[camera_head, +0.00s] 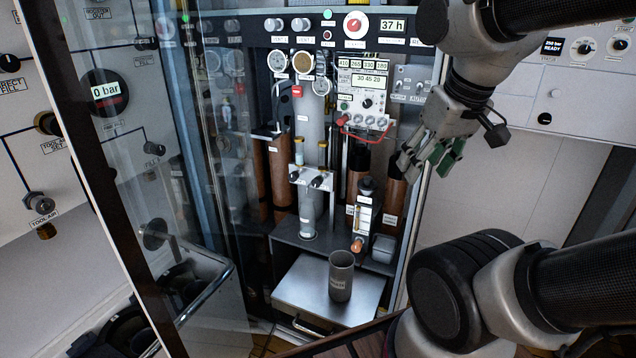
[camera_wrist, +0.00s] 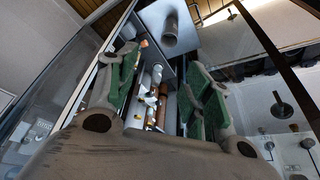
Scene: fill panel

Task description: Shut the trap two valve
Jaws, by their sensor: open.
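Two small black valve knobs, the left one (camera_head: 294,176) and the right one (camera_head: 316,181), sit on a white bracket (camera_head: 308,170) on the front of the panel's vertical tubes. Their labels are too small to read, so I cannot tell which is trap two or how either is turned. My gripper (camera_head: 430,158) is at the upper right, to the right of the knobs and apart from them. In the wrist view my gripper (camera_wrist: 165,95) shows two green-padded fingers spread wide with nothing held; the tubes show between them.
A glass door (camera_head: 150,180) stands open on the left. A grey cup (camera_head: 341,280) stands on a metal shelf (camera_head: 300,290) below. Gauges (camera_head: 277,61) and a red handle (camera_head: 362,133) are above. Brown cylinders (camera_head: 281,170) stand behind the tubes.

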